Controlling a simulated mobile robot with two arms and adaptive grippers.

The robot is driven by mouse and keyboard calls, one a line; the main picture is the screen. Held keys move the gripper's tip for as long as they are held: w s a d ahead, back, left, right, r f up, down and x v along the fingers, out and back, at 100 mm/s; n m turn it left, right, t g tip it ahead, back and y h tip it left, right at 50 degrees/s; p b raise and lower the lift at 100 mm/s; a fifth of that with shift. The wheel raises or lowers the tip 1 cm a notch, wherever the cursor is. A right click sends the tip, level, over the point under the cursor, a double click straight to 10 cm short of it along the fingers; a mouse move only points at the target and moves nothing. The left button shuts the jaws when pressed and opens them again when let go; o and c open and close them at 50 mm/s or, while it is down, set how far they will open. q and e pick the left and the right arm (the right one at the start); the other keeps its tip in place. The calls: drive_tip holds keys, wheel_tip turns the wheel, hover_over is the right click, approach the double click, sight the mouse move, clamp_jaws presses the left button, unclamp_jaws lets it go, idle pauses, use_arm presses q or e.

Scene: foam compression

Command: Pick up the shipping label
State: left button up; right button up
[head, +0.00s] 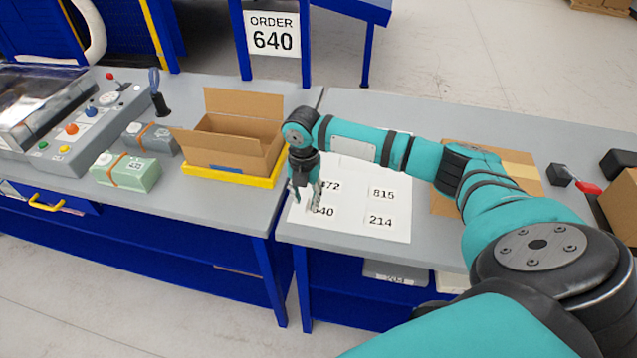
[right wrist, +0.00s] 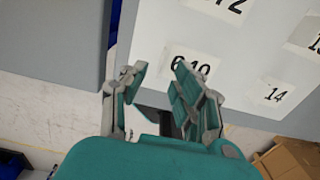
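A white label sheet (head: 350,222) lies on the grey table, with number labels on it. The 640 label (head: 321,212) is at its front left, partly hidden by my gripper. The 815 label (head: 383,194) and 214 label (head: 380,221) are to the right, and a label ending in 72 (head: 331,186) is behind. My right gripper (head: 306,205) points down over the left part of the sheet. In the right wrist view its fingers (right wrist: 155,72) are apart and empty, just before the 640 label (right wrist: 191,64). I cannot tell its exact height. My left gripper is not in view.
An open cardboard box (head: 232,146) stands in a yellow tray (head: 228,178) on the left table. Wrapped green (head: 127,172) and grey (head: 150,138) blocks lie beside it. A sign (head: 272,35) reads ORDER 640. A narrow gap separates the tables. A red-handled tool (head: 588,188) lies at right.

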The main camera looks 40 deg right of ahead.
drive_tip(key=shift+f, duration=1)
clamp_jaws()
drive_tip(key=shift+r, duration=0.15)
